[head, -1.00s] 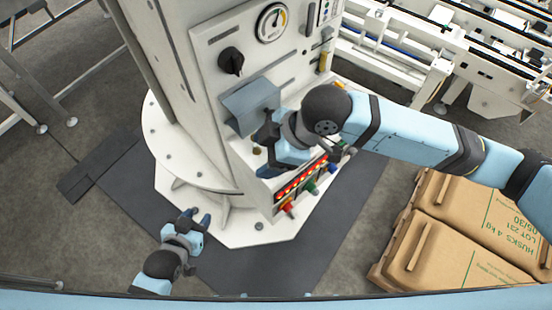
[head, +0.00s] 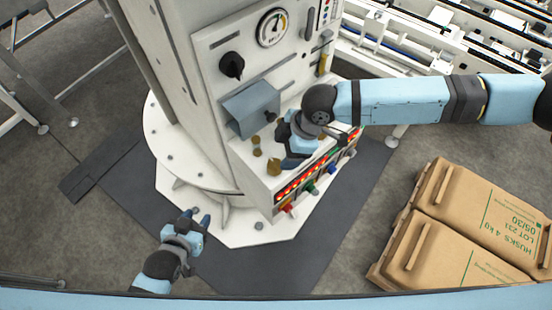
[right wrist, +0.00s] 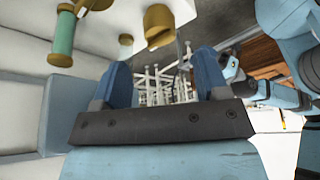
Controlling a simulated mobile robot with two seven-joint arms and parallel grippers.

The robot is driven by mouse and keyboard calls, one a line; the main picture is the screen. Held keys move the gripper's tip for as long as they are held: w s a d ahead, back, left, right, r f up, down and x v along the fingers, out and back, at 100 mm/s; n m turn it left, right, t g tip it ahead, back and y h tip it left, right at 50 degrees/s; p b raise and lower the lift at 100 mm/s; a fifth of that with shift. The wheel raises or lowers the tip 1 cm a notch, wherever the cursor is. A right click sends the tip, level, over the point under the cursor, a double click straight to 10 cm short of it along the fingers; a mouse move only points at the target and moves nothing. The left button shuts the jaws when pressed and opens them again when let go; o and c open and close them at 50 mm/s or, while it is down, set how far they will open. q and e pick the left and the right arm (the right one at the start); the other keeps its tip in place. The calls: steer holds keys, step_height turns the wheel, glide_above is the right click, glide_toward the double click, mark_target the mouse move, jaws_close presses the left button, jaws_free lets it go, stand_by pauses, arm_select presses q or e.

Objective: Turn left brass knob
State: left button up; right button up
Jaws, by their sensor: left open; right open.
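Small brass knobs sit on the white ledge of the machine's column. In the head view one brass knob (head: 274,167) is nearest my right gripper, and a smaller one (head: 257,152) lies further left. My right gripper (head: 290,156) is open and empty, just right of these knobs, partly hiding the ledge. My left gripper (head: 196,219) is open and empty, low beside the column's base plate.
A grey-blue box (head: 252,106), a black knob (head: 231,65) and a dial gauge (head: 272,27) are on the panel behind the ledge. Coloured knobs line the ledge's front. Cardboard cartons (head: 480,225) lie at right. Dark floor between ledge and cartons is clear.

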mark_target(276, 163)
steer(key=shift+p+x, duration=0.45)
steer(key=shift+x, duration=2.75)
steer(key=shift+c, duration=0.3)
steer(key=c, duration=0.9)
